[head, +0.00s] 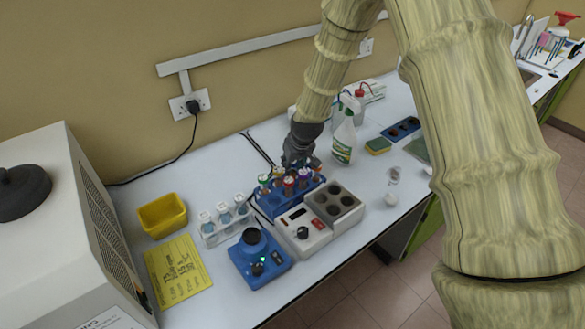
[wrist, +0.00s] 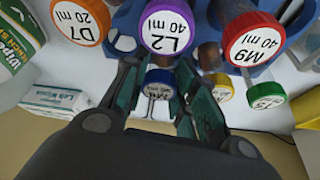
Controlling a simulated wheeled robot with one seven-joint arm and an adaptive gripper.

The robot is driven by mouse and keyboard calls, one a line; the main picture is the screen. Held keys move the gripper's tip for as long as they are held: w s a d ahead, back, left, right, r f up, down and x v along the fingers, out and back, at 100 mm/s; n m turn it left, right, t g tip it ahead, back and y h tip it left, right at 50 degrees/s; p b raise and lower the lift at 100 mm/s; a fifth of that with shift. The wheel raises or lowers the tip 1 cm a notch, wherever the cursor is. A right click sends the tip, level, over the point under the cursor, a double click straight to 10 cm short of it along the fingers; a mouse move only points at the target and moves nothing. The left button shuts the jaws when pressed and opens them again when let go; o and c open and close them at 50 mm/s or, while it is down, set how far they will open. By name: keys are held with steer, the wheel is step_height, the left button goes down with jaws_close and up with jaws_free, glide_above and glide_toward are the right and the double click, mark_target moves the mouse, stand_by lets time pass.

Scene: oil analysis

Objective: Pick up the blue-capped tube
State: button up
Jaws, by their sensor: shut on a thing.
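The blue-capped tube (wrist: 159,76) shows between my fingers in the wrist view, its cap partly covered by them. My gripper (wrist: 160,98) is shut on it. In the head view my gripper (head: 299,160) is over the back of the blue tube rack (head: 268,208), and it hides the blue cap there. Around it in the wrist view are tubes with an orange cap (wrist: 80,20), a purple cap (wrist: 167,27), a red cap (wrist: 252,39), a green cap (wrist: 266,95) and a yellow cap (wrist: 222,88). I cannot tell whether the held tube is clear of the rack.
A heating block (head: 336,203) and a white-and-red device (head: 302,232) stand in front of the rack. A spray bottle (head: 344,137) is close on the right. A clear rack of vials (head: 225,220), a blue mixer (head: 259,260) and a yellow bin (head: 162,215) stand left.

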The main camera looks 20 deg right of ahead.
steer(key=shift+r+b, duration=1.65)
steer(key=shift+r, duration=3.15)
